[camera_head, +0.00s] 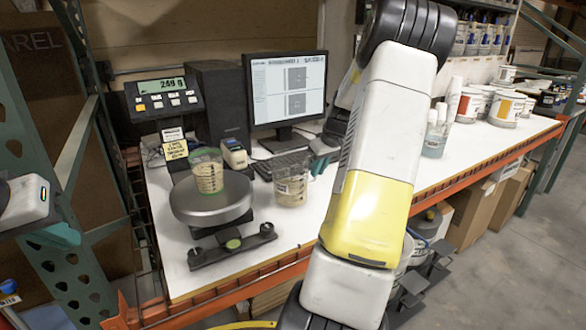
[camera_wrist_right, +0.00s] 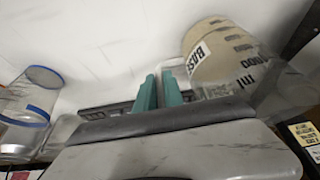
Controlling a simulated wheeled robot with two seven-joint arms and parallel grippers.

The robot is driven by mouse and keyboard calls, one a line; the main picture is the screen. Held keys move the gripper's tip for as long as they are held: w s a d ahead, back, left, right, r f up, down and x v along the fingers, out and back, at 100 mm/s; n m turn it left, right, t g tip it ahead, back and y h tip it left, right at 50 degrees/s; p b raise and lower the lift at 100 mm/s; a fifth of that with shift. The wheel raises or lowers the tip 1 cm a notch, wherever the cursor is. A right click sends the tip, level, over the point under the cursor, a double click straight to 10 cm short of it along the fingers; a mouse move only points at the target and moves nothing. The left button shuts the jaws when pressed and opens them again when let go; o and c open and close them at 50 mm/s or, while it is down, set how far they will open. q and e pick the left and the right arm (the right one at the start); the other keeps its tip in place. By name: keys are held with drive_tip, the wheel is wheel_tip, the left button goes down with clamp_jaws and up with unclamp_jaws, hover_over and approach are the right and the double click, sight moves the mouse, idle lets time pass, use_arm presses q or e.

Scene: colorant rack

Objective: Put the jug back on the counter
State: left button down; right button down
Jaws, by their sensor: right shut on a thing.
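The clear jug (camera_head: 291,187) with beige contents is at the counter (camera_head: 270,225), right of the scale, looking upright. I cannot tell whether its base touches the counter. In the right wrist view the jug (camera_wrist_right: 225,58) shows dark print and a white label. My right gripper (camera_head: 321,165) is on the jug's right side, its teal fingers (camera_wrist_right: 158,92) closed together at the jug's side, where the handle is mostly hidden.
Another measuring cup (camera_head: 207,172) with beige contents stands on the scale's round plate (camera_head: 212,200); the display (camera_head: 162,85) reads 249 g. A keyboard (camera_head: 283,164) and monitor (camera_head: 288,88) are behind the jug. Clear containers (camera_head: 435,140) stand right. Bare counter lies in front of the jug.

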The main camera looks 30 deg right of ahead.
drive_tip(key=shift+f, duration=0.3)
drive_tip(key=c, duration=1.5)
unclamp_jaws()
drive_tip(key=shift+f, duration=0.1)
drive_tip(key=shift+o, duration=0.2)
drive_tip(key=v, duration=1.2)
drive_tip(key=s+a+r, duration=0.3)
drive_tip(key=a, duration=0.6)
drive_tip(key=s+a+r, duration=0.3)
drive_tip(key=a+r, duration=0.1)
drive_tip(key=a, duration=0.5)
drive_tip(key=s+a+f+t+y, duration=0.1)
drive_tip(key=s+a, duration=1.2)
drive_tip(key=s, duration=0.2)
drive_tip(key=shift+f+m+t+y, duration=0.3)
drive_tip(key=shift+f+y, duration=0.05)
drive_tip(key=shift+y, duration=0.05)
